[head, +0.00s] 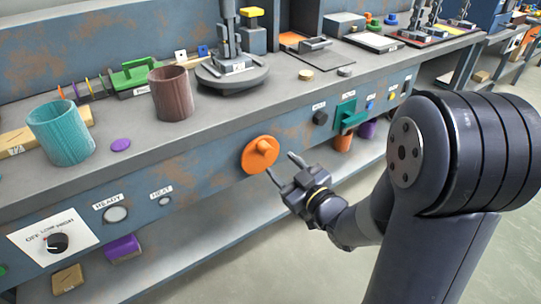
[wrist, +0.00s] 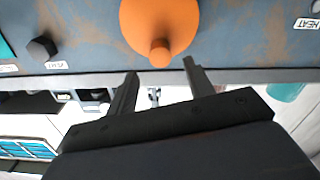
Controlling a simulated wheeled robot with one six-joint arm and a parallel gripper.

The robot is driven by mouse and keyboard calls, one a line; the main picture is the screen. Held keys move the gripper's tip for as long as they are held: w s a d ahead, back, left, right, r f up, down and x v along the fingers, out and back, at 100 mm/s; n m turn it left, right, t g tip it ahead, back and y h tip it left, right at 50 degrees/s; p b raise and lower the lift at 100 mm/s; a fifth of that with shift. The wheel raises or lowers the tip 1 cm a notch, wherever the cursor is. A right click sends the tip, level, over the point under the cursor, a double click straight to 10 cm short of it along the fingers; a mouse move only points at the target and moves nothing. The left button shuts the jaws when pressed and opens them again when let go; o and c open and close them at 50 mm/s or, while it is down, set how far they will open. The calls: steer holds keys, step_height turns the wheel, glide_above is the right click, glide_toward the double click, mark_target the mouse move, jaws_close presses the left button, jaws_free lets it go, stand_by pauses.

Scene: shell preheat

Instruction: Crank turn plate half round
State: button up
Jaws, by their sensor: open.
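The orange crank (head: 258,156) is a round disc on the blue front panel of the bench, with a short peg sticking out of its face. In the wrist view the crank (wrist: 160,22) is at the top, its peg (wrist: 160,52) near the lower rim. The dark round turn plate (head: 232,77) lies on the bench top above it and carries a grey upright fixture (head: 230,40). My gripper (head: 281,166) is open and empty, just right of the crank. Its fingers (wrist: 160,72) are spread to either side of the peg's line and look short of it.
On the bench stand a brown cup (head: 172,93), a teal cup (head: 61,132) and a green block (head: 133,74). The panel also has a dark knob (head: 320,117), a green fitting (head: 348,117) and a dial (head: 57,243). A lower shelf holds a purple piece (head: 123,248).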

mark_target(270, 154)
steer(key=x, duration=0.6)
steer(key=shift+w+a+b, duration=0.25)
steer(key=shift+w+b, duration=0.05)
steer(key=shift+b, duration=0.1)
steer(key=c, duration=1)
